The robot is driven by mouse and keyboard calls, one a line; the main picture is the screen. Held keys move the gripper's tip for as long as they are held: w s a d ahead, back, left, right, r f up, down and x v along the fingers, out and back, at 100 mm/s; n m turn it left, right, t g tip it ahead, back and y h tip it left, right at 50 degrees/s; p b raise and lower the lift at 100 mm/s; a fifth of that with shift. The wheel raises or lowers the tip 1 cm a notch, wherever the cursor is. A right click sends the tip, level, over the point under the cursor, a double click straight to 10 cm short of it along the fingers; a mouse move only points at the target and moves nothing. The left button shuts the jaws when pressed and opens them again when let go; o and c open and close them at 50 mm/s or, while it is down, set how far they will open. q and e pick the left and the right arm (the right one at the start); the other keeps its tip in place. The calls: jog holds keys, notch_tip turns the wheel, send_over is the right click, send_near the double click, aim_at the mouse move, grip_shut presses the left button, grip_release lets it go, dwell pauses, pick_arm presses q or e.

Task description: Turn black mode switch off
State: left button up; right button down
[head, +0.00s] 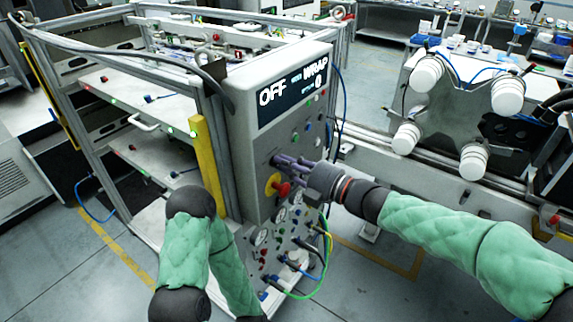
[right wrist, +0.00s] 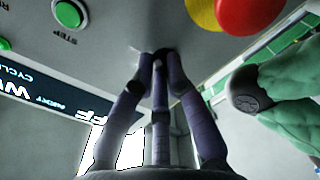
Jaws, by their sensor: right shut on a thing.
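The black mode switch (right wrist: 162,54) is a small dark knob on the grey control panel, mostly hidden between my fingertips in the right wrist view. My right gripper (head: 278,161) reaches the panel from the right, with its purple-grey fingers shut on the knob. The fingers also show in the right wrist view (right wrist: 160,60), close together and touching the panel area. The switch's pointer direction cannot be made out. The panel display (head: 293,84) shows "OFF" and "WRAP" in white letters. My left arm is at the lower left of the head view, its gripper out of view.
A red emergency button on a yellow base (head: 281,187) sits just below my right fingers. A green STEP button (right wrist: 69,13) is nearby. Gauges and looped cables (head: 323,262) are lower on the panel. A metal frame (head: 213,165) stands left; a fixture with white cylinders (head: 460,105) stands right.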

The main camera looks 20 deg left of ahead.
jog(key=c, duration=1.2)
grip_release()
jog(key=shift+c, duration=0.2)
jog(key=v, duration=1.2)
